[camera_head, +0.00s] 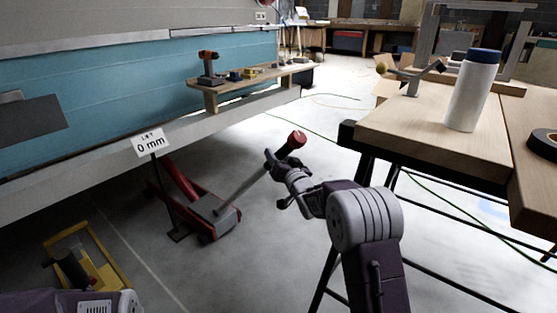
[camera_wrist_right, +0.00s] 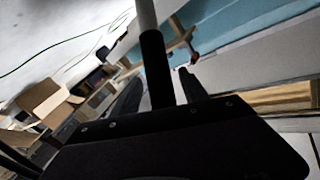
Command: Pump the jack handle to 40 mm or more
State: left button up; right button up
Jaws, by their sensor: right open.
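The red and grey floor jack (camera_head: 205,222) stands on the floor beside the camper's lower edge. Its grey handle (camera_head: 240,190) slants up to the right and ends in a red grip (camera_head: 297,140). A sign (camera_head: 150,143) on a post by the jack reads "LIFT 0 mm". My right gripper (camera_head: 272,163) is open at the upper part of the handle, just below the red grip. Whether it touches the handle I cannot tell. In the right wrist view a dark bar with a pale rod (camera_wrist_right: 146,14) rises between dark parts.
A wooden workbench (camera_head: 410,130) with a white canister (camera_head: 473,92) and a black tape roll (camera_head: 543,143) stands at right. A wooden shelf (camera_head: 245,92) with tools juts from the blue camper side (camera_head: 120,75). A yellow frame (camera_head: 98,262) is at lower left.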

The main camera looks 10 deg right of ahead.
grip_shut()
dwell(1.4)
